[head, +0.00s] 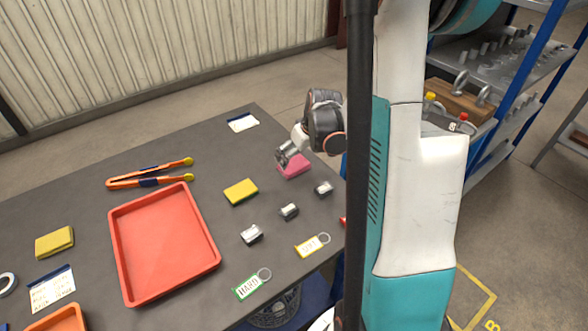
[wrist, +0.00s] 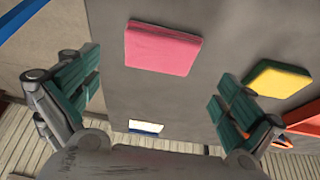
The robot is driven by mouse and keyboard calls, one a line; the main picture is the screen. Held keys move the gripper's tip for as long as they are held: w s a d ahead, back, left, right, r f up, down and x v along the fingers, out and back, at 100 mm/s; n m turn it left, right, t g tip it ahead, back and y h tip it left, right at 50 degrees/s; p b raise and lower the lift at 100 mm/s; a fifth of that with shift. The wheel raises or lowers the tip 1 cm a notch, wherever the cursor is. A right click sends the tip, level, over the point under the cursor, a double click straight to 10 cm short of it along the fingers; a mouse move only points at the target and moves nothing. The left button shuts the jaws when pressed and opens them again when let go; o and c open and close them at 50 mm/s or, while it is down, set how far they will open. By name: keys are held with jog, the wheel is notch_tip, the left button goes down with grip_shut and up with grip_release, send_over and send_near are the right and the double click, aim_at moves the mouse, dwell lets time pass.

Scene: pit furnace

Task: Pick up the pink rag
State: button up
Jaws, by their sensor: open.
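The pink rag (head: 294,167) lies flat on the dark table near its right edge in the head view, partly hidden by my gripper. In the wrist view the pink rag (wrist: 163,47) shows whole, beyond the fingertips and between their lines. My gripper (head: 283,156) is over the rag in the head view. In the wrist view my gripper (wrist: 158,88) has its two green-padded fingers wide apart, with nothing between them. The height of the fingers above the rag is hard to tell.
A yellow rag (head: 241,192) lies left of the pink one. Several small metal blocks (head: 289,211) and two key tags (head: 312,245) lie nearer. A red tray (head: 212,252) and orange-handled tongs (head: 150,180) are further left. A white card (head: 243,123) lies behind.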

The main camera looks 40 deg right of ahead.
aim_at(294, 164)
jog(key=b+x, duration=0.2)
jog(key=x, duration=0.3)
jog(key=shift+s+f+b, duration=0.1)
jog(key=shift+f+b, duration=0.1)
jog(key=shift+b, duration=0.1)
jog(key=c, duration=1)
